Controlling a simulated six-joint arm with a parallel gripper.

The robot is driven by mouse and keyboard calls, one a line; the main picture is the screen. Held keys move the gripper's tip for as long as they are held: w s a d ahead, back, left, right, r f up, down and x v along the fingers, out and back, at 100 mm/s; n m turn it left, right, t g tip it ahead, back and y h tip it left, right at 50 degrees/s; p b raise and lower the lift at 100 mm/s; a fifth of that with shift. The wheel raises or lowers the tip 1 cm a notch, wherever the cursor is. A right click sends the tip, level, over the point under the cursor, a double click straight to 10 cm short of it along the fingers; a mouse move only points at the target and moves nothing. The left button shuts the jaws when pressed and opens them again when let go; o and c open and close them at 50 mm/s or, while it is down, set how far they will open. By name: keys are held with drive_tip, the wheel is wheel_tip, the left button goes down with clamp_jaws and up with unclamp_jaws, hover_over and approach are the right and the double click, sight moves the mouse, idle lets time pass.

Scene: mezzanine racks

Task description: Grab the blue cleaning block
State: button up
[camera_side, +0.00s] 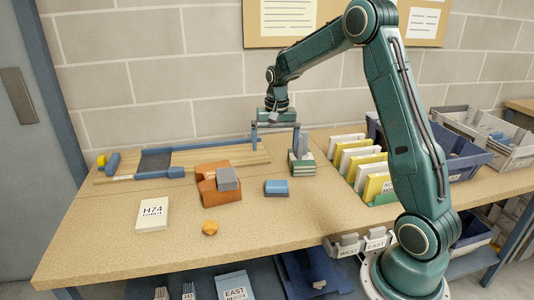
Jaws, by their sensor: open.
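A small blue block (277,187), with a lighter upper face, lies flat on the wooden bench near its middle. It fits the blue cleaning block. My gripper (275,145) points down over the back of the bench, behind and above the block and apart from it. Its two fingers are spread, with nothing visible between them. The right finger shows close behind a grey upright piece on a green-and-white stack (301,163); I cannot tell whether they touch.
An orange-brown block with a grey piece (228,180) sits left of the blue block. A white H74 card (153,214) and an orange knob (210,228) lie at the front left. Yellow and white cards (365,170) stand to the right. Bins (462,155) are farther right.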

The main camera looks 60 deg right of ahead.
drive_tip(key=m, duration=0.1)
hover_over(277, 183)
wheel_tip(277, 183, down, 4)
drive_tip(key=f, duration=0.1)
drive_tip(key=shift+r+g, duration=0.25)
drive_tip(key=shift+g, duration=0.05)
drive_tip(key=shift+f, duration=4.3)
drive_tip(key=shift+f, duration=0.15)
drive_tip(key=shift+f, duration=2.45)
drive_tip(key=c, duration=1)
